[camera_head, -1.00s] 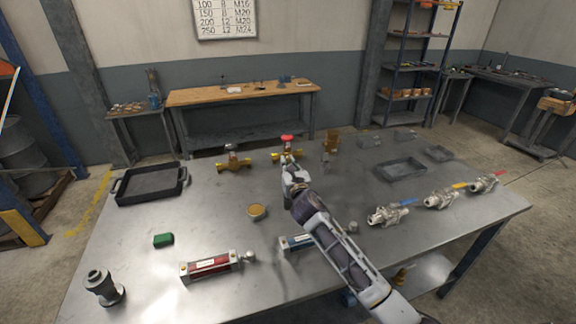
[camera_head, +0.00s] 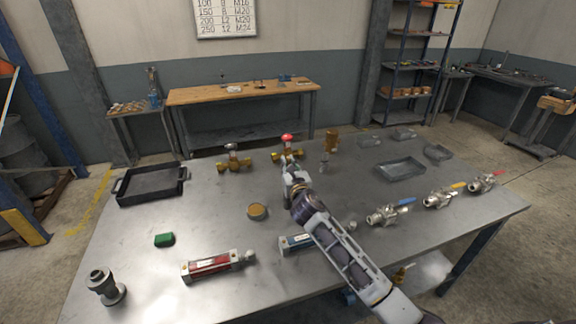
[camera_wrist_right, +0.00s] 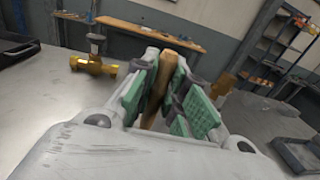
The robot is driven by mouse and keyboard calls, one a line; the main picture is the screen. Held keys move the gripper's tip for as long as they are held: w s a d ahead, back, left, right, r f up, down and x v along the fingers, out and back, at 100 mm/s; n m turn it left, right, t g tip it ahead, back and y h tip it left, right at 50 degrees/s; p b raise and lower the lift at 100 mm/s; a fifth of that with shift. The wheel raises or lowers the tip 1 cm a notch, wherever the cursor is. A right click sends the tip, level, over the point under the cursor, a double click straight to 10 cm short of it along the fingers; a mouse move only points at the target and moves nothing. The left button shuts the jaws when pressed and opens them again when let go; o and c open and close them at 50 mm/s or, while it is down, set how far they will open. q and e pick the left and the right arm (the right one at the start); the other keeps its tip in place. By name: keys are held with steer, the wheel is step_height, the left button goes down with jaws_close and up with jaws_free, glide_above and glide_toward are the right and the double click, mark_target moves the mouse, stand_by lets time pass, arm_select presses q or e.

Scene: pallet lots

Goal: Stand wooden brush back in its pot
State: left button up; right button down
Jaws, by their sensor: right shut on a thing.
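My right gripper (camera_head: 290,172) is over the middle of the metal table, in front of the red-topped brass valve. In the right wrist view its green-padded fingers (camera_wrist_right: 160,88) are closed around a narrow brown wooden piece, seemingly the handle of the wooden brush (camera_wrist_right: 157,92). The brush's bristles are hidden, and the brush is too small to make out in the head view. My left gripper is out of view.
Brass valves (camera_head: 236,161) stand at the back, with a brown fitting (camera_head: 332,138) right of them. A black tray (camera_head: 150,186) is far left, and grey trays (camera_head: 401,168) are back right. Silver valves (camera_head: 440,198) line the right.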

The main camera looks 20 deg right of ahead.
steer(key=shift+f+b, duration=1.75)
steer(key=shift+f, duration=1.3)
stand_by(0.9)
steer(key=c, duration=1.4)
jaws_free()
steer(key=shift+o, duration=0.4)
steer(key=o, duration=0.4)
